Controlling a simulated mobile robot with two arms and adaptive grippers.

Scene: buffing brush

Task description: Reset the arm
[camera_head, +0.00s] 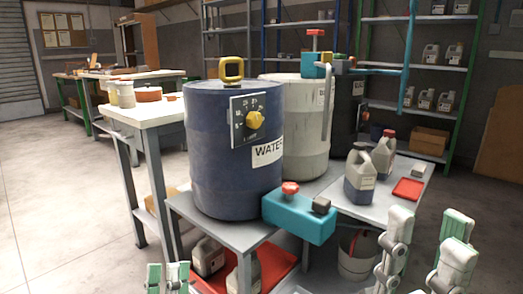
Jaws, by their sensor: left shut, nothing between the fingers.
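My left gripper (167,279) shows only its green-tipped fingers at the bottom edge, left of centre. Its fingers are close together, shut and empty, in front of the low bench. My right gripper (428,222) is at the lower right, larger in the picture. Its two grey, green-tipped fingers stand wide apart with nothing between them. It is in front of the bench's right end. The rest of both arms is out of view.
A blue water drum (230,160) and a pale drum (305,130) stand on a grey bench (240,235). A teal box (298,218) sits at its front edge. Grey jugs (360,178) and a red tray (408,189) are at right. Open floor (60,190) lies left.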

